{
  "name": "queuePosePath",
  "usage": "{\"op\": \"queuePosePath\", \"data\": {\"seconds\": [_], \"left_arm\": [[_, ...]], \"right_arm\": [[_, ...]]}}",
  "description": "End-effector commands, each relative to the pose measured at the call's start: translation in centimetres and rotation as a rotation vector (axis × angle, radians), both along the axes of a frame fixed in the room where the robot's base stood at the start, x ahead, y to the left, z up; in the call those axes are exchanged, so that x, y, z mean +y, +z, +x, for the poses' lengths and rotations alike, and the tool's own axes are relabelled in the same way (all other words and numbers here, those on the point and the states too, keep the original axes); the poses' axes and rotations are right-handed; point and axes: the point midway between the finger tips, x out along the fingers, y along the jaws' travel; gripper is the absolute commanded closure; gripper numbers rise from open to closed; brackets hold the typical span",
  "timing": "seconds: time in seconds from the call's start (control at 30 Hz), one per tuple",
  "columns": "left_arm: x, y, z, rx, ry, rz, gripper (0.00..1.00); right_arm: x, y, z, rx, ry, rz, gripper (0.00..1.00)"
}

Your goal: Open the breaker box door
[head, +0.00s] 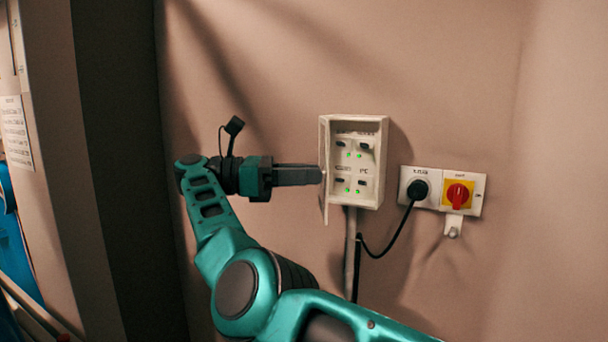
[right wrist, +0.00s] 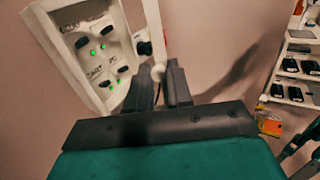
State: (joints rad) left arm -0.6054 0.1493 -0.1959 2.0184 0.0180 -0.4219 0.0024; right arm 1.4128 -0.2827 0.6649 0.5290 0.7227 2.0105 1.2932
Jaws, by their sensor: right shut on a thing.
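The white breaker box (head: 371,197) is fixed to the wall, with black switches and several green lights visible inside. Its door (head: 324,146) stands open on the left side of the box, seen nearly edge-on. My right gripper (head: 321,176) reaches in from the left and is shut at the outer side of the door. In the right wrist view the box (right wrist: 66,50) is at upper left and the door (right wrist: 154,30) shows edge-on. A small pale knob (right wrist: 158,71) sits between the fingertips of my right gripper (right wrist: 160,82). My left gripper is out of view.
Right of the box is a white wall plate (head: 434,188) with a black plug (head: 418,190) and a red rotary switch (head: 457,195). A black cable loops below the box beside a grey conduit (head: 350,250). A shelf with dark items (right wrist: 290,68) shows at far right in the wrist view.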

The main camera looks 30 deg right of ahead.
Motion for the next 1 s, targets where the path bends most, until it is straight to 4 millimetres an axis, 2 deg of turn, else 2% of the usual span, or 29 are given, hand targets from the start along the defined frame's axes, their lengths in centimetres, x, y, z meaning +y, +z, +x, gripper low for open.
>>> {"op": "queuePosePath", "data": {"seconds": [0.23, 0.27, 0.53, 1.0], "left_arm": [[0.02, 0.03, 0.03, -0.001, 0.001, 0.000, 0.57], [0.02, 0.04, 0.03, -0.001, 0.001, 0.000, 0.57], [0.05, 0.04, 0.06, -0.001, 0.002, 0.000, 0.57], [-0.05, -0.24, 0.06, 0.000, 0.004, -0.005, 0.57]], "right_arm": [[-0.07, 0.01, -0.04, -0.001, -0.002, 0.000, 1.00], [-0.07, 0.01, -0.04, 0.000, -0.002, 0.000, 0.79], [-0.06, 0.00, -0.02, 0.000, -0.001, 0.000, 0.54], [-0.26, -0.11, -0.10, 0.001, -0.002, 0.000, 0.54]]}}
